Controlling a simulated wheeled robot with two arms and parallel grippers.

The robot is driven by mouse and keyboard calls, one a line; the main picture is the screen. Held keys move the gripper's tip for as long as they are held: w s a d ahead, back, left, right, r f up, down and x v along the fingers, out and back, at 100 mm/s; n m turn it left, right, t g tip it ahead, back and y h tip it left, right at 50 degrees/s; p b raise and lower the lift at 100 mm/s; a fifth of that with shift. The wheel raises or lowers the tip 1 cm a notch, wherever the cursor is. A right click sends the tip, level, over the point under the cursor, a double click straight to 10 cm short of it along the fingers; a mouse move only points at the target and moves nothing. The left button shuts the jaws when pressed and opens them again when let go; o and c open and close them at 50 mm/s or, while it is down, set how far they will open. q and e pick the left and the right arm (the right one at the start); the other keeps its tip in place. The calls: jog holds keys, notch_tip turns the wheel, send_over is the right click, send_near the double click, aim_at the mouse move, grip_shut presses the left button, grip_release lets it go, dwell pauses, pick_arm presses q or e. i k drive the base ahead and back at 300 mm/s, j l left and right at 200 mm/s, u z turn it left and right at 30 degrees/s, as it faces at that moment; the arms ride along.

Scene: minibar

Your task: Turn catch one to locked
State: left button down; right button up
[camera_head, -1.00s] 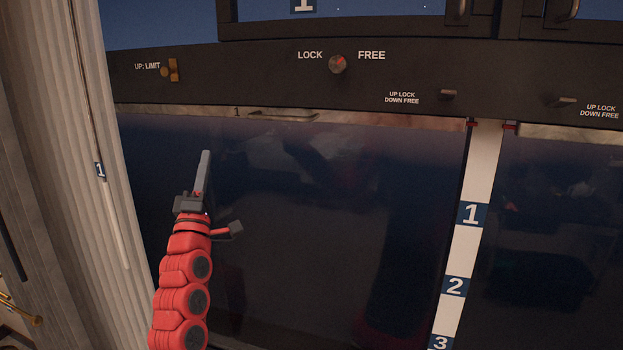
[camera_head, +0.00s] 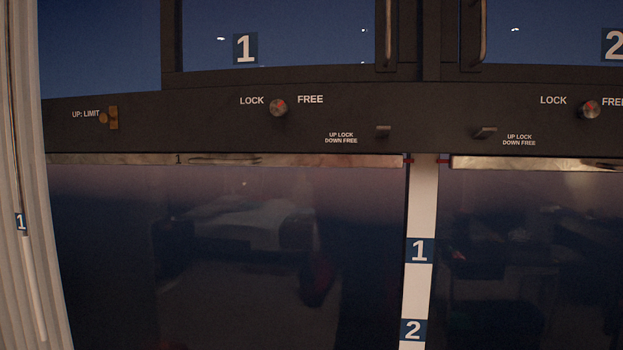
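A round metal knob (camera_head: 278,107) with a red mark sits on the dark panel between the words LOCK on its left and FREE on its right, under the upper door numbered 1. Its red mark seems to lie toward the upper right, the FREE side, but it is small. A small lever (camera_head: 383,130) stands out to the lower right, beside the words UP LOCK, DOWN FREE; it looks about level. Neither of my grippers is in view.
A second knob (camera_head: 590,109) and a second lever (camera_head: 486,132) belong to the unit on the right. A brass limit stop (camera_head: 113,118) is at the left. Dark glossy fronts lie below, split by a white numbered strip (camera_head: 417,282). The space before the panel looks clear.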

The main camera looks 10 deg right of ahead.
aim_at(396, 25)
jog(key=k+j+z, duration=0.1)
jog(key=j+z, duration=0.25)
jog(key=k+j+z, duration=0.1)
jog(key=z, duration=0.3)
jog(key=k+j+z, duration=0.15)
jog(key=j+z, duration=0.2)
